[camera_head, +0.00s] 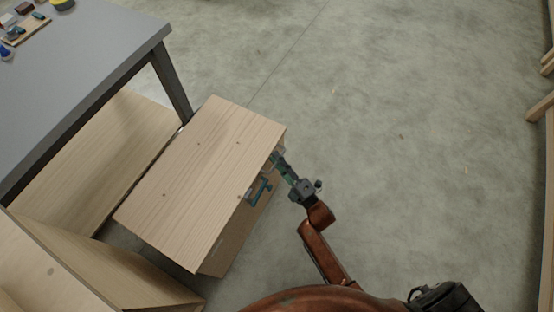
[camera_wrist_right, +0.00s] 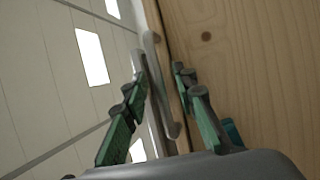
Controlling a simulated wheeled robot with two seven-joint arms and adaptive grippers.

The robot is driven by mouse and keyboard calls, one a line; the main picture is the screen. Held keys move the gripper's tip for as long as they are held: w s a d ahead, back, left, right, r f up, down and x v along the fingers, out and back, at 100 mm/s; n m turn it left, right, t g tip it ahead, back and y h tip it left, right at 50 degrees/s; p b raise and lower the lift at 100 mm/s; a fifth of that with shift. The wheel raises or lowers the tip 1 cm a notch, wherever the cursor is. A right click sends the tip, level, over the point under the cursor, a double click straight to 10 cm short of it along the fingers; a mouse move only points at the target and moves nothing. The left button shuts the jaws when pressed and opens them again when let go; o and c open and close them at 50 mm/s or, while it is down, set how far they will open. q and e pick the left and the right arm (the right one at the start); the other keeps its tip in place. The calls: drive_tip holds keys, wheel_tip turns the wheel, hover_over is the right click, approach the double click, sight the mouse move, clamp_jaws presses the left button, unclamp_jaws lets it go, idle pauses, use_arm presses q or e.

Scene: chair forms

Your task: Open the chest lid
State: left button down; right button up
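The wooden chest stands on the floor, its pale lid (camera_head: 200,175) lying flat and shut on the body (camera_head: 232,238). My right gripper (camera_head: 277,157) is at the lid's right edge, near the far corner. In the right wrist view, my right gripper's green fingers (camera_wrist_right: 160,80) are apart, on either side of a grey metal bar (camera_wrist_right: 157,95) along the edge of the wood (camera_wrist_right: 245,60). I cannot tell whether they touch it. My left gripper is not in view.
A grey table (camera_head: 85,60) with small objects stands at the upper left. Wooden panels or boxes (camera_head: 100,160) lie under and in front of it, close to the chest's left side. The concrete floor (camera_head: 400,130) to the right is clear.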

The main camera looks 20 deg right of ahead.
drive_tip(key=shift+c, duration=0.3)
clamp_jaws()
idle(0.4)
